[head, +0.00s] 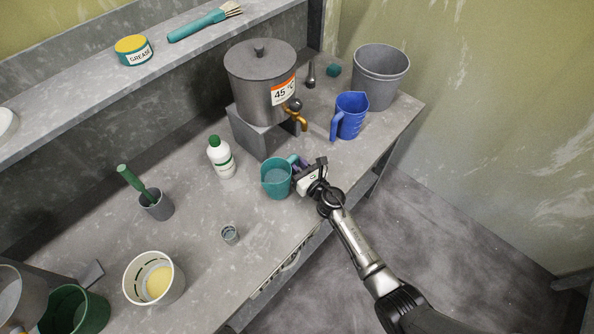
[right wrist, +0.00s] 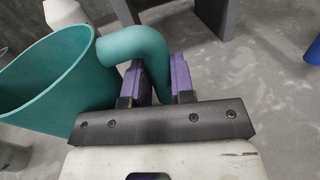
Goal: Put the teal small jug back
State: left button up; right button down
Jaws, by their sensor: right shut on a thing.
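The teal small jug (head: 275,180) is upright on or just above the grey bench, near its front edge and in front of the metal urn; I cannot tell whether it touches the bench. My right gripper (head: 302,167) is shut on its handle. In the right wrist view the purple finger pads of the right gripper (right wrist: 164,82) sit on both sides of the handle, and the open-topped teal jug (right wrist: 60,80) is to the left. My left gripper is not in view.
A metal urn (head: 255,80) with a brass tap stands on a block (head: 250,132) behind. A white bottle (head: 220,160), small grey cup (head: 230,235), blue jug (head: 350,117) and grey bucket (head: 380,80) stand around. A white tub (head: 135,290) is at front left. Bench between cup and bottle is clear.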

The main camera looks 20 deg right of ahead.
jog(key=shift+f, duration=0.85)
jog(key=shift+f+b, duration=0.15)
jog(key=shift+b, duration=0.2)
jog(key=c, duration=1)
grip_release()
jog(key=shift+o, duration=0.2)
jog(key=shift+s, duration=0.15)
jog(key=p+v, duration=0.1)
jog(key=v, duration=1)
jog(key=shift+s, duration=0.4)
